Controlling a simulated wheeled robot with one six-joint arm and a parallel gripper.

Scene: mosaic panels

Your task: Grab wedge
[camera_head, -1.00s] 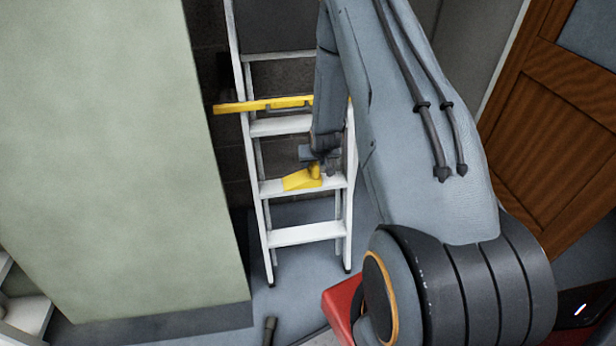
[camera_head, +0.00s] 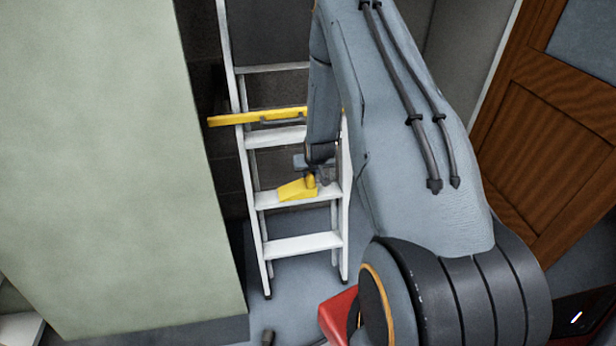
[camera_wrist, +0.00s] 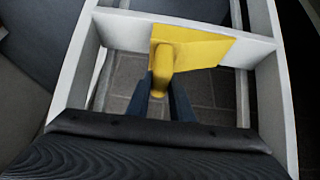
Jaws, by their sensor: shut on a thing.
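The yellow wedge (camera_head: 298,190) is at a step of the white ladder, with its sloped body pointing left in the head view. In the wrist view the wedge (camera_wrist: 190,48) shows its broad yellow face against the white step and an upright knob towards me. My gripper (camera_head: 312,178) is at the wedge's right end in the head view. In the wrist view my gripper (camera_wrist: 161,88) has its two dark fingers shut on the knob, one on each side. I cannot tell whether the wedge still touches the step.
The white ladder (camera_head: 303,244) stands against a dark brick wall. A yellow bar (camera_head: 228,119) lies across it above the wedge. A pale green panel (camera_head: 110,170) is close on the left. A wooden door (camera_head: 550,120) is on the right, and a red object (camera_head: 336,312) is low in front.

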